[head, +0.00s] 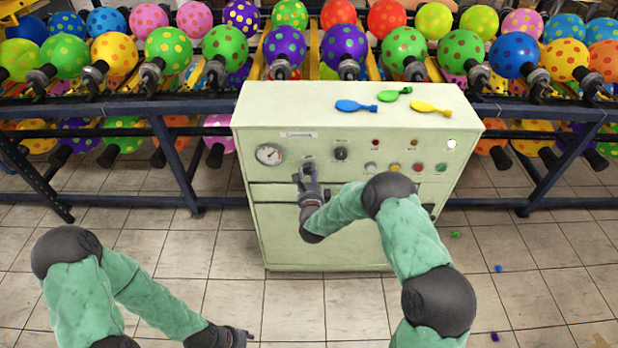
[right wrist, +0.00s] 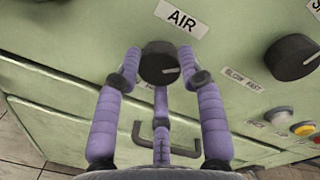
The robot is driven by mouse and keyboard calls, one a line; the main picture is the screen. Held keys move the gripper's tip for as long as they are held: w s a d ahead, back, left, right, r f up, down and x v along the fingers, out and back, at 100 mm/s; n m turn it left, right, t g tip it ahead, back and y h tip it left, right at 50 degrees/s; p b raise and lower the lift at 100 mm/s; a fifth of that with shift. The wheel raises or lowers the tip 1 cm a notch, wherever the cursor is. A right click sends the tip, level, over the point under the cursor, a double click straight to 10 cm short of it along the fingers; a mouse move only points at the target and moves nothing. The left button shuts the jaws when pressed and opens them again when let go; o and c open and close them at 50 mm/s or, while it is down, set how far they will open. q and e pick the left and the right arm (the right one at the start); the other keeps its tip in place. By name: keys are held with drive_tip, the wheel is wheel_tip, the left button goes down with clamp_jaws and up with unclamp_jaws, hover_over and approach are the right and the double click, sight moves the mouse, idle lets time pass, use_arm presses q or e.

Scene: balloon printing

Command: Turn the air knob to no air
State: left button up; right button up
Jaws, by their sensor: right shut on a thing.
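The black air knob (right wrist: 160,63) sits on the pale green machine's front panel, just below the AIR label (right wrist: 182,17). Its white mark points right in the right wrist view. My right gripper (head: 306,172) is at the panel and hides the knob in the head view. In the right wrist view its purple fingers (right wrist: 160,58) are shut on the knob, one tip on each side and a third finger below. My left gripper (head: 243,335) is low at the bottom left, away from the machine, and its fingers are too small to judge.
The machine (head: 345,245) has a gauge (head: 269,154), another black knob (head: 340,153) and several small buttons. Blue (head: 355,106), green (head: 394,94) and yellow (head: 430,107) flat balloons lie on top. Racks of inflated balloons stand behind. The tiled floor (head: 180,250) is mostly clear.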

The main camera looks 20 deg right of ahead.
drive_tip(key=n+b, duration=0.1)
drive_tip(key=n, duration=0.2)
drive_tip(key=shift+f+n, duration=0.1)
drive_tip(key=shift+n, duration=0.2)
drive_tip(key=n+b, duration=0.2)
drive_tip(key=n, duration=0.2)
drive_tip(key=shift+g, duration=0.3)
drive_tip(key=n+h, duration=0.1)
drive_tip(key=n, duration=0.3)
drive_tip(key=shift+a+b, duration=0.1)
drive_tip(key=shift+b, duration=0.2)
drive_tip(key=n, duration=0.4)
drive_tip(key=shift+n, duration=0.4)
drive_tip(key=n, duration=0.5)
drive_tip(key=shift+h, duration=0.4)
drive_tip(key=n, duration=0.4)
drive_tip(key=shift+a+n+p, duration=0.1)
drive_tip(key=shift+n+p, duration=0.2)
drive_tip(key=shift+p, duration=0.05)
drive_tip(key=n, duration=0.5)
drive_tip(key=shift+w+p, duration=0.1)
drive_tip(key=shift+p, duration=0.2)
drive_tip(key=shift+n+t, duration=0.4)
drive_tip(key=shift+n, duration=1.8)
